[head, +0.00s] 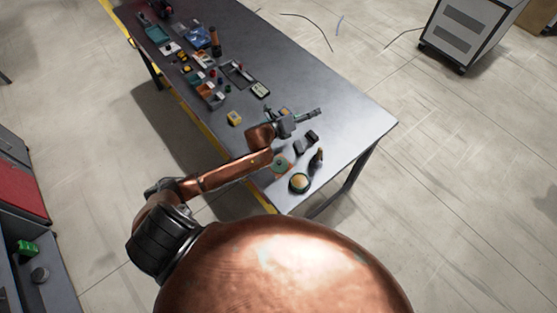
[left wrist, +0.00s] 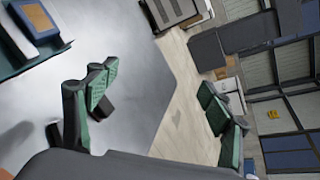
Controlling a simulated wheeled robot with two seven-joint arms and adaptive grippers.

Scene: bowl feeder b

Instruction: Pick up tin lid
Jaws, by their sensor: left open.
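Two round items lie near the table's near right corner in the head view: a dark-rimmed round tin (head: 299,183) with a pale yellow top, and a flat green disc (head: 281,163). I cannot tell for sure which one is the tin lid. My left gripper (head: 314,113) is over the table, beyond both round items and apart from them. In the left wrist view its green-padded fingers (left wrist: 158,95) are spread wide with nothing between them. No round lid shows in that view. My right gripper is not in view.
On the table (head: 350,110), a dark block (head: 306,138) and a dark bottle (head: 317,158) stand near the round items. A yellow block (head: 234,118) and several trays and parts lie toward the far left. The right part is clear. A grey cabinet (head: 465,32) stands beyond.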

